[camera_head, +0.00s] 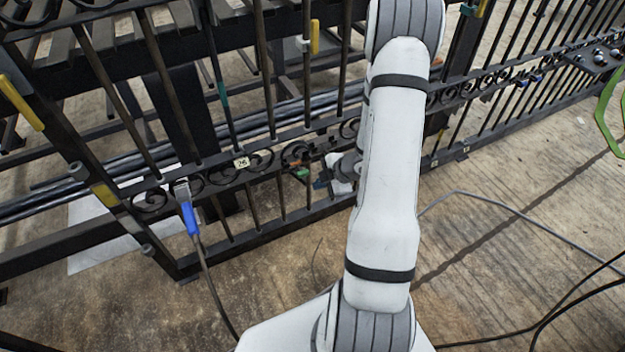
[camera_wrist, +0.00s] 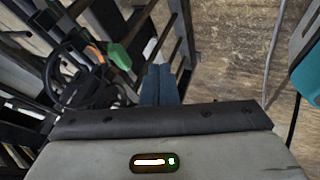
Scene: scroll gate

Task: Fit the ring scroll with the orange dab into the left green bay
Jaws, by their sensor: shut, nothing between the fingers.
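The ring scroll with the orange dab (camera_wrist: 72,78) shows at the left of the wrist view as dark curled iron, its orange mark near its upper right. In the head view a scroll with an orange mark (camera_head: 295,162) sits in the gate's scroll band. A green piece (camera_wrist: 120,56) lies close beside it, also visible in the head view (camera_head: 302,173). I cannot tell whether it marks the left green bay, or whether the scroll is fully seated. My gripper (camera_wrist: 160,68) is shut and empty, right of the scroll and apart from it. In the head view my gripper (camera_head: 320,184) is partly hidden by my arm.
The dark iron gate (camera_head: 250,228) spans the view, with upright bars around the scroll band. A blue-handled tool (camera_head: 189,217) with a cable hangs at the left. A label (camera_head: 241,163) sits on the band. Cables cross the floor at right. The floor before the gate is mostly clear.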

